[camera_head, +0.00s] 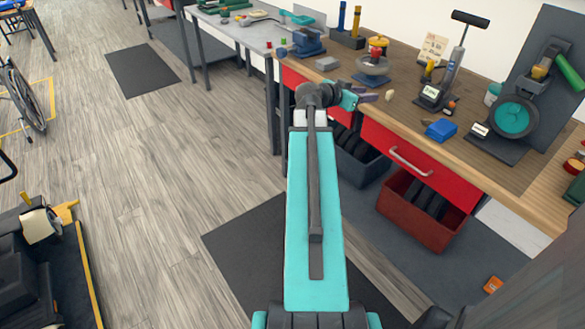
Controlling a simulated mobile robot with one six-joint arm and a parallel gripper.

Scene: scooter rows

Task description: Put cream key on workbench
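The workbench (480,165) has a wooden top and red drawers, and runs along the right side. My teal arm reaches forward to its front edge. My gripper (370,95) is over the front part of the top, small and seen from behind, with its dark fingers pointing right. A small cream piece (389,96) lies just right of the fingertips; it may be the cream key, but it is too small to be sure. I cannot tell whether it touches the fingers, or whether the fingers are open or shut.
On the workbench are a blue block (441,130), a hand pump (452,75), a wheel on a stand (513,117) and a round scale (373,70). A red crate (420,222) stands beneath. A grey bench (240,33) stands behind.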

